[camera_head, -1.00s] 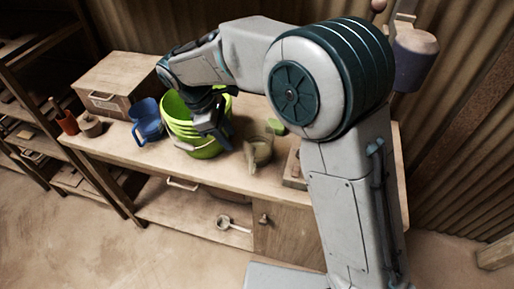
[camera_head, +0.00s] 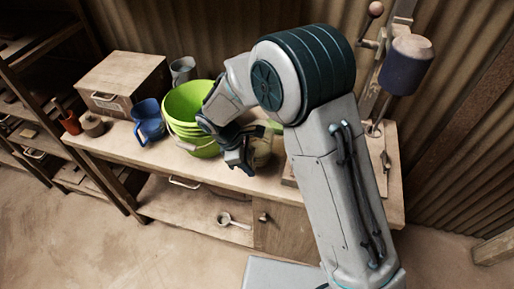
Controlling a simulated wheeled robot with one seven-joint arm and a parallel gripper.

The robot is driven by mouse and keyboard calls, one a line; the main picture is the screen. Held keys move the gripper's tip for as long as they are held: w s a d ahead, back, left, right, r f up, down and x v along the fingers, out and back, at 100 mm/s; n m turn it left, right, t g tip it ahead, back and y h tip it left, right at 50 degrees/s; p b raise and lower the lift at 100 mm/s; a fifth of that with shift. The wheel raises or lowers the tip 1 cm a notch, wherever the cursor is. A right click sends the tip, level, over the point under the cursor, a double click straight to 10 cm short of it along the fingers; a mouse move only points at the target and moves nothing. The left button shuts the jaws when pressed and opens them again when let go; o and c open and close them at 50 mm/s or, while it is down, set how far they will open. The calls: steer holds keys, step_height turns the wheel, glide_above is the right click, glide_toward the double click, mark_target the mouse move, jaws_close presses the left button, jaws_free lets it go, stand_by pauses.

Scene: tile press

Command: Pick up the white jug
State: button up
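A beige-white vessel (camera_head: 262,150) stands right of the buckets, partly hidden by my arm and gripper. I cannot tell for sure which of the two is the white jug. My gripper (camera_head: 240,163) points down at the bench, just left of the beige-white vessel and close to it. Whether they touch does not show. The fingers are dark and small, and their opening cannot be made out.
Stacked green buckets (camera_head: 188,112) stand left of my gripper, with a blue jug (camera_head: 149,121) beyond them. A wooden box (camera_head: 124,83) fills the bench's back left. A green item (camera_head: 273,126) lies behind the beige-white vessel. A lever press (camera_head: 405,65) stands at the right. The bench front (camera_head: 190,172) is clear.

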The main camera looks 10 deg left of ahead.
steer(key=shift+f, duration=0.1)
jaws_close()
steer(key=shift+r, duration=0.2)
